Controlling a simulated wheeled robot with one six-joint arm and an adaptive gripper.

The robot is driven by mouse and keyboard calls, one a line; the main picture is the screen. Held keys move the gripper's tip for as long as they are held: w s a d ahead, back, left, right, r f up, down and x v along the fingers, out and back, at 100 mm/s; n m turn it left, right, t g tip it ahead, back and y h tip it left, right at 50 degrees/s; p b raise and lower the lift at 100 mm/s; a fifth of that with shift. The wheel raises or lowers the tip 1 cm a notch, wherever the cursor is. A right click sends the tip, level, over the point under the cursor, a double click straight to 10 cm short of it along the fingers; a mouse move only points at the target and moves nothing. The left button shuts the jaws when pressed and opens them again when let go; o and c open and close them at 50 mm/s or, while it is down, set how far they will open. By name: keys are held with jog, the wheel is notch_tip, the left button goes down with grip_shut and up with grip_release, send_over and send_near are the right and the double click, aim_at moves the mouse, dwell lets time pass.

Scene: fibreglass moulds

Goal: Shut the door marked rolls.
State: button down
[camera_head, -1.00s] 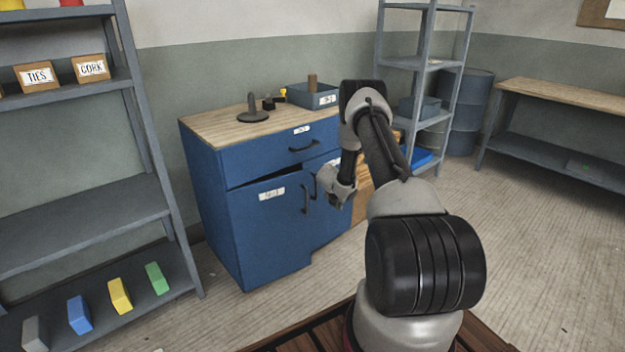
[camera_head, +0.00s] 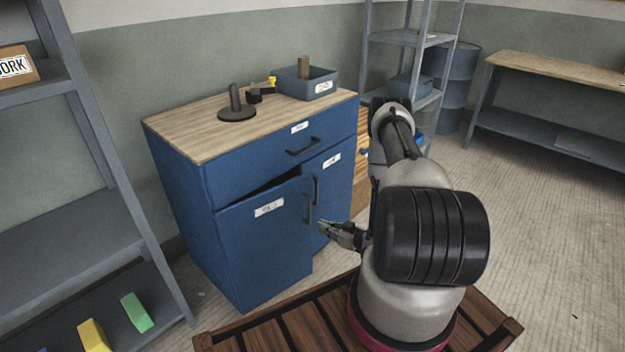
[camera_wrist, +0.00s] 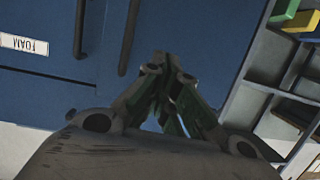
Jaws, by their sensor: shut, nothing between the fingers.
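The blue cabinet has a left door (camera_head: 262,245) standing slightly ajar, its top edge out from the frame with a dark gap above. Its white label is too blurred to read for certain. The right door (camera_head: 332,185) looks closed; its label reads FOAM upside down in the wrist view (camera_wrist: 24,44). Each door has a dark vertical handle near the middle. My gripper (camera_head: 323,228) is shut and empty, in front of the cabinet near the left door's handle (camera_head: 308,205). In the wrist view my gripper (camera_wrist: 163,62) points toward the left door (camera_wrist: 200,35); contact cannot be told.
A drawer (camera_head: 285,150) above the doors looks shut. The wooden top (camera_head: 190,130) bears a dark stand and a blue-grey bin (camera_head: 308,84). A grey shelf (camera_head: 85,225) with coloured blocks stands left. Another shelf, a drum and a bench are behind right. Floor is clear at right.

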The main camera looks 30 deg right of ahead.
jog(key=w+d+r+m+t+h, duration=0.2)
jog(key=d+r+t+h, duration=0.15)
jog(key=d+r, duration=0.2)
send_near(308, 184)
jog(key=shift+m+t+y, duration=0.25)
jog(key=shift+m, duration=0.05)
jog(key=w, duration=0.7)
jog(key=shift+a+f, duration=0.2)
jog(key=shift+a, duration=0.15)
jog(key=w+n+y, duration=0.1)
jog(key=w, duration=0.1)
jog(key=w+a+y, duration=0.1)
jog(key=w, duration=0.2)
jog(key=w+n+g+y, duration=0.1)
jog(key=w+y, duration=0.1)
jog(key=shift+w+a+r+n, duration=0.2)
jog(key=shift+w+n, duration=0.1)
jog(key=shift+w, duration=0.1)
